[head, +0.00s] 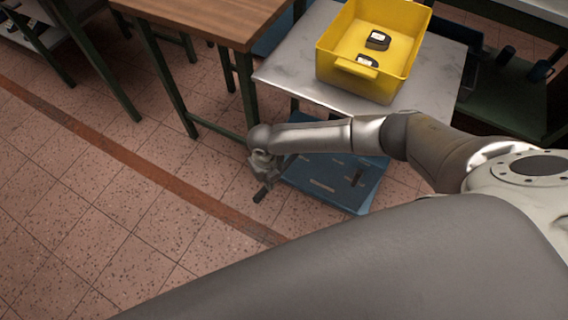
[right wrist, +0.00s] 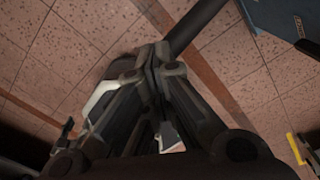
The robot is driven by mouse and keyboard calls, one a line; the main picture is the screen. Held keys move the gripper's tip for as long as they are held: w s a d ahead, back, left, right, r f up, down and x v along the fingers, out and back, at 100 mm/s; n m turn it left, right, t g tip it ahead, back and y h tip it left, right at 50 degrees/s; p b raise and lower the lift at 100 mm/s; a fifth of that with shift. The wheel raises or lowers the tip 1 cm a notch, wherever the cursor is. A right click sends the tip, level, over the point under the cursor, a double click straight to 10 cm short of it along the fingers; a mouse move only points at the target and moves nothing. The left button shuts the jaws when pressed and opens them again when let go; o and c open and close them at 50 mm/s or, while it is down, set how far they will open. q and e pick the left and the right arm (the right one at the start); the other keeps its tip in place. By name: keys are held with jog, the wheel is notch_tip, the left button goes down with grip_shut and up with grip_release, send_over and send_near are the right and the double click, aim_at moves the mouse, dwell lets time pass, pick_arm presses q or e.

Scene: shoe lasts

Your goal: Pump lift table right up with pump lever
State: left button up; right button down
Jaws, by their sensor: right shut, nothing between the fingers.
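The lift table's grey metal top (head: 285,75) is at the upper right of the head view. Its blue base (head: 340,200) shows below, partly behind my right arm. My right gripper (head: 262,190) is shut and empty, low over the floor by the base's left side. In the right wrist view, the closed fingers (right wrist: 155,62) meet near a dark bar (right wrist: 193,25) whose identity I cannot tell. A blue corner of the base (right wrist: 275,15) is at upper right there. My left gripper is out of view.
A yellow crate (head: 330,72) with dark shoe lasts (head: 378,40) stands on the lift table. A wooden-topped table (head: 215,20) stands left of it, its green legs close to my right gripper. Tiled floor (head: 100,215) is open at left. A dark shelf (head: 510,100) is at right.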

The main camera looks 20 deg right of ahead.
notch_tip(320, 180, down, 3)
jog(key=shift+d+f+b, duration=0.1)
jog(key=shift+b, duration=0.6)
jog(key=shift+s+f, duration=0.15)
jog(key=shift+f, duration=0.2)
pick_arm(q)
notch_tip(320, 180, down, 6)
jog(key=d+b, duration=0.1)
jog(key=b, duration=0.3)
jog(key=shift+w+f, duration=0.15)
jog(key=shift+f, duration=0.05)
pick_arm(e)
jog(key=f, duration=0.1)
jog(key=a+f, duration=0.1)
jog(key=f, duration=0.1)
jog(key=s+f, duration=0.1)
jog(key=f, duration=0.1)
jog(key=shift+s+a+f, duration=0.1)
jog(key=shift+a, duration=0.25)
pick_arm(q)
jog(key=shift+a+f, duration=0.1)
pick_arm(e)
jog(key=shift+f, duration=0.1)
